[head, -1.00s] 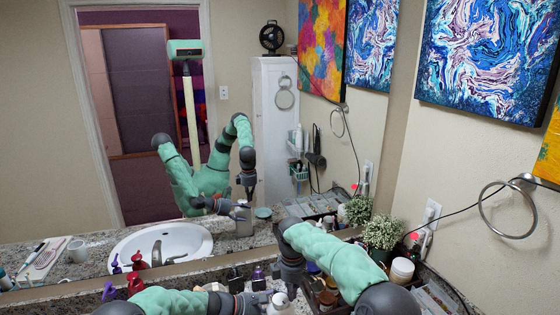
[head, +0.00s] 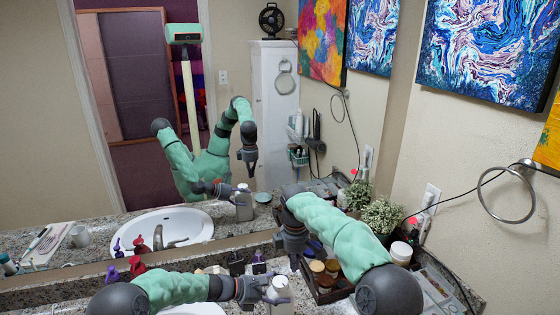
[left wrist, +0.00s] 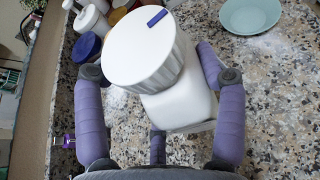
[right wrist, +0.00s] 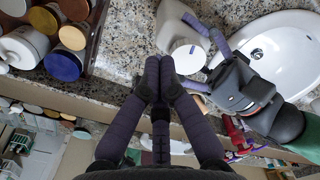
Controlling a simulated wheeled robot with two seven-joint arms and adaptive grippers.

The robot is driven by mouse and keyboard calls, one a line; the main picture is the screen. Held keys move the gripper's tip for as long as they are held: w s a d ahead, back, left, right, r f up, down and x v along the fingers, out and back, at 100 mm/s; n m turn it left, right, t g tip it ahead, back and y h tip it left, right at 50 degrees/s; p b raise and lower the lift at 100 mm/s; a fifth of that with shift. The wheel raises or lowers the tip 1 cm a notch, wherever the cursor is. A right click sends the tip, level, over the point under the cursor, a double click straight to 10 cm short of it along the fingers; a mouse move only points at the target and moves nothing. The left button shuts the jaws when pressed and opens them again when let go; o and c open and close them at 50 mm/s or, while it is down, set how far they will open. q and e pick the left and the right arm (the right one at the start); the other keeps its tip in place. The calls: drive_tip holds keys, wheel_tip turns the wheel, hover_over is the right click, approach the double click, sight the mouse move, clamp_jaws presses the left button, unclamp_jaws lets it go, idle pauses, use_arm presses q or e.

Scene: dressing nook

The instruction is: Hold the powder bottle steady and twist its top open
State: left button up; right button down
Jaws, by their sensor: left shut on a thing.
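The white powder bottle (head: 280,294) stands on the counter near the sink. In the left wrist view its wide ribbed white top (left wrist: 143,52), with a blue mark, sits on the white body (left wrist: 182,105). My left gripper (head: 262,289) is shut around the body from the left, one finger on each side. My right gripper (head: 293,262) points down beside and above the bottle. In the right wrist view its fingers (right wrist: 158,75) are together with nothing visible between them, apart from the bottle (right wrist: 180,32).
A dark tray of jars (head: 325,291) is close to the right. The sink (right wrist: 275,55) lies on the other side, with purple and red bottles (head: 137,268) near it. A pale green dish (left wrist: 252,12) sits on the counter. A mirror backs the counter.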

sight(280, 283)
drive_tip(key=shift+r, duration=0.65)
drive_tip(key=s+f+y, duration=0.2)
drive_tip(key=s+f, duration=0.1)
drive_tip(key=f, duration=0.3)
drive_tip(key=shift+s+a+t+y, duration=0.25)
drive_tip(key=shift+s+t+y, duration=0.05)
drive_tip(key=shift+y, duration=0.1)
idle(0.3)
drive_tip(key=shift+w+a, duration=0.1)
drive_tip(key=shift+w, duration=0.05)
idle(0.7)
drive_tip(key=shift+w, duration=0.2)
drive_tip(key=shift+w+d, duration=0.2)
drive_tip(key=shift+w, duration=0.15)
